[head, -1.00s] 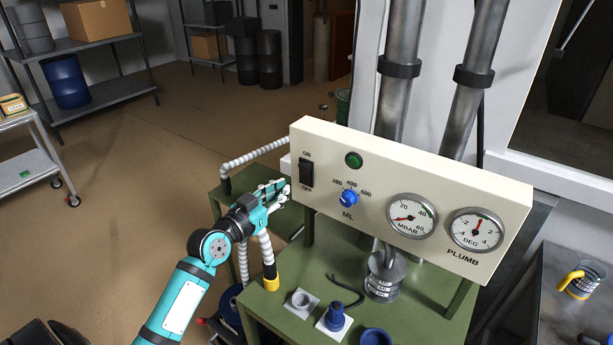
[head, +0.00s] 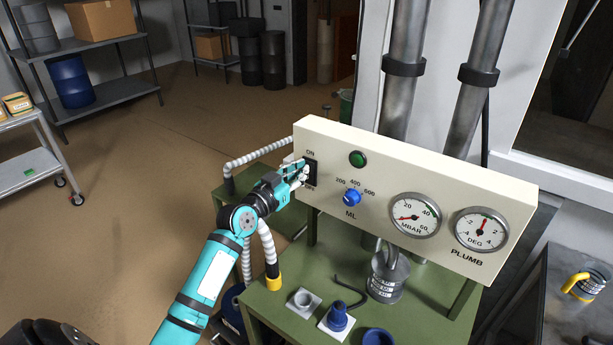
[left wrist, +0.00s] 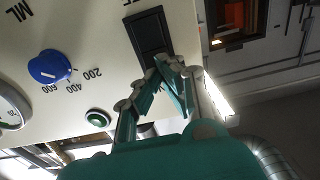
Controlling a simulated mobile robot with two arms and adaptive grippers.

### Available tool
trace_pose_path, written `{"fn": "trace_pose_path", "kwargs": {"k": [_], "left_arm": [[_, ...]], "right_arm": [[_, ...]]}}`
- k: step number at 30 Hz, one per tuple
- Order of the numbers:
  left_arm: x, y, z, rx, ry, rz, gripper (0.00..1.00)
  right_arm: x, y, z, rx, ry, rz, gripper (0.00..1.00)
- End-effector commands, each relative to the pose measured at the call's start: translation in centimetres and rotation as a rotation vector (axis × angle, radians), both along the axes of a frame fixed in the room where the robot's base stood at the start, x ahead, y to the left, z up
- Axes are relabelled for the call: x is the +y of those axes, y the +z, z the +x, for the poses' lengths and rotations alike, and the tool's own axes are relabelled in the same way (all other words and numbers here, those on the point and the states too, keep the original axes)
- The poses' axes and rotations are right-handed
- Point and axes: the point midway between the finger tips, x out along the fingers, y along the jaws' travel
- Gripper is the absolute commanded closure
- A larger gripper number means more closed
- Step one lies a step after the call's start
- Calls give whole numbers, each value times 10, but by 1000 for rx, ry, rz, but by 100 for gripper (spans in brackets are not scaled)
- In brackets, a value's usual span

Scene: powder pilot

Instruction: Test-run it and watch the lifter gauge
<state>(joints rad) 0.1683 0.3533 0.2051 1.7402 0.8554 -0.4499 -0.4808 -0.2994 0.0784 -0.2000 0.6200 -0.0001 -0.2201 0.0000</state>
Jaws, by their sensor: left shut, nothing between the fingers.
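The cream control panel (head: 450,229) stands over the green bench. My left gripper (head: 303,171) is shut and empty, its fingertips at the black ON/OFF switch (head: 312,175). In the left wrist view the fingertips (left wrist: 157,66) are at the switch (left wrist: 149,33); I cannot tell whether they touch it. The green lamp or button (head: 358,159) looks dark. The PLUMB gauge (head: 481,230) needle points about straight up. My right gripper is not in view.
On the green bench (head: 270,310) are a grey canister (head: 386,280), a blue fitting (head: 337,317), a blue cup (head: 377,338) and a small grey ring (head: 303,299). A striped hose (head: 266,245) stands by my left arm.

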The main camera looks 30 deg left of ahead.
Motion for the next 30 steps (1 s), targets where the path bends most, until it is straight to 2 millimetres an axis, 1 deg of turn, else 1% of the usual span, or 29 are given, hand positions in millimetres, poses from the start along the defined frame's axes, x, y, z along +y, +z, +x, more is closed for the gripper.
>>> {"fn": "trace_pose_path", "kwargs": {"k": [8, 20, 23, 30], "left_arm": [[0, 0, 0, 1, 0, -1, 100], [-1, 0, 8, 0, 0, -1, 100], [0, 0, 4, 1, 0, -1, 100], [2, 0, -19, 2, 0, 1, 100]], "right_arm": [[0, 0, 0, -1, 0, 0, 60], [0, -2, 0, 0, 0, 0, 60], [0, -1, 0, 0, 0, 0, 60], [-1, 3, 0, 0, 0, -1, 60]]}}
